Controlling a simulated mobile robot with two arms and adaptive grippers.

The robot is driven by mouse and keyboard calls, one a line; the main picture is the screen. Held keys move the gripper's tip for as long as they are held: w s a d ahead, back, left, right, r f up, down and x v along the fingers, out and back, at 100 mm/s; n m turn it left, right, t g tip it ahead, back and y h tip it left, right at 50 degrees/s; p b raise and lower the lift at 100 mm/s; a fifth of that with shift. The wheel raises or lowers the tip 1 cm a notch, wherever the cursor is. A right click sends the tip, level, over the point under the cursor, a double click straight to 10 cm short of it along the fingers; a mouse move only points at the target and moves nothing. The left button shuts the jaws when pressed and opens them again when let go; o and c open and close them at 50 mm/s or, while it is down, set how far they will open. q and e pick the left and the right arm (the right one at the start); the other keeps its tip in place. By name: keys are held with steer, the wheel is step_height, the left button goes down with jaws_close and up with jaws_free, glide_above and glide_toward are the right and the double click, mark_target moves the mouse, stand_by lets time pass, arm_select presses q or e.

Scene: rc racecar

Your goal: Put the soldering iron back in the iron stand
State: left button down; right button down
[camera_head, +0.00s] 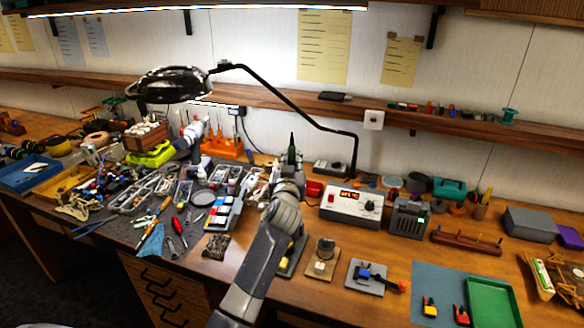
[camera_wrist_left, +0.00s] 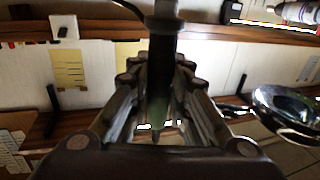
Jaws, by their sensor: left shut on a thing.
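My left gripper (camera_head: 290,172) is above the bench near its middle and is shut on a slim dark green and black handle, which looks like the soldering iron (camera_head: 291,149). The iron stands roughly upright in the jaws. In the left wrist view the handle (camera_wrist_left: 160,85) runs between the fingers of the gripper (camera_wrist_left: 157,95). Its hot tip cannot be made out. A brown-based holder (camera_head: 322,266) with a dark metal piece on it stands right of my forearm and may be the iron stand. My arm partly hides another dark-based item beside it. My right gripper is not in view.
A white station with a red display (camera_head: 352,203) stands behind the holder. A black lamp arm (camera_head: 300,104) arches over the gripper's area. A grey-based fixture (camera_head: 366,277) and a green tray (camera_head: 493,302) lie to the right. Tools crowd the grey mat (camera_head: 125,232) at left.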

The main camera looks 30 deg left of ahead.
arm_select(q)
steer(key=shift+w+d+f+b, duration=0.1)
steer(key=shift+d+f+b, duration=0.15)
steer(key=shift+f+b, duration=0.45)
steer(key=shift+f, duration=0.35)
steer(key=shift+f+b, duration=0.4)
steer(key=shift+b, duration=0.15)
steer(key=shift+a+f, duration=0.1)
steer(key=shift+f, duration=0.3)
steer(key=shift+f+b, duration=0.25)
steer(key=shift+b, duration=0.2)
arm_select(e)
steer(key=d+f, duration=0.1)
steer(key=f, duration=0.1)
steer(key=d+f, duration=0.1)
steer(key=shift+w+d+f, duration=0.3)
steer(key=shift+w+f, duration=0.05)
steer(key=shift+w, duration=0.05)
